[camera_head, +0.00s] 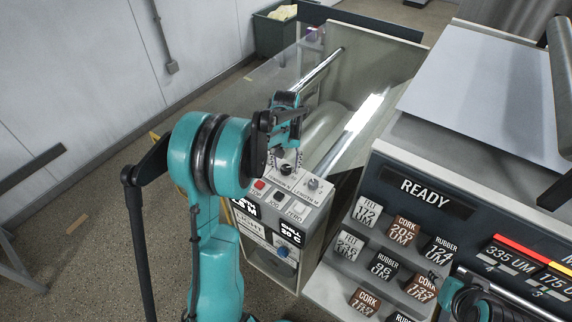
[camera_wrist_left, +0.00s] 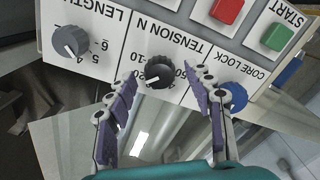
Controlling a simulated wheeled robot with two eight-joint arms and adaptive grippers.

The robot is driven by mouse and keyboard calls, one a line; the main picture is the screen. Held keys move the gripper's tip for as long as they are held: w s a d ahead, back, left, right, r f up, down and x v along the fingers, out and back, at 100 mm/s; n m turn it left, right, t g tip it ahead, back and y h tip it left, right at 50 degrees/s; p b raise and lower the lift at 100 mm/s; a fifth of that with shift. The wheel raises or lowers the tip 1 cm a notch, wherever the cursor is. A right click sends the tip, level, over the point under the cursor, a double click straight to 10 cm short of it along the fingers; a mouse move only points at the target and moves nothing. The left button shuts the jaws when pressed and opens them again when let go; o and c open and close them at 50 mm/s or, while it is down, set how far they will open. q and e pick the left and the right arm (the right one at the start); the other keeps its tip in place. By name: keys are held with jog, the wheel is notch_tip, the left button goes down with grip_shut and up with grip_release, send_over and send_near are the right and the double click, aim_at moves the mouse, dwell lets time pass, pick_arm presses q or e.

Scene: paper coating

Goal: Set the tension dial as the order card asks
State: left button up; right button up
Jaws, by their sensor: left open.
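The tension dial is a black knob on the white control panel, labelled TENSION N, upside down in the left wrist view (camera_wrist_left: 160,72). It also shows small in the head view (camera_head: 285,170). Its pale pointer mark faces the lower left in the wrist view; the exact value is too small to read. My left gripper (camera_head: 287,128) is open over the panel. In the wrist view its two purple-padded fingers (camera_wrist_left: 163,110) are spread with the dial between and beyond them, apparently not touching it. I cannot pick out an order card. My right gripper shows partly at the lower right.
A grey LENGTH knob (camera_wrist_left: 70,40), a blue CORE LOCK knob (camera_wrist_left: 233,97), a red button (camera_wrist_left: 227,10) and a green START button (camera_wrist_left: 277,37) surround the dial. Labelled felt, cork and rubber blocks (camera_head: 404,229) stand on a stepped rack under a READY display (camera_head: 427,193).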

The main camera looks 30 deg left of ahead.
aim_at(286, 167)
pick_arm(q)
notch_tip(286, 167, up, 12)
dwell(0.4)
jog(key=shift+f, duration=0.15)
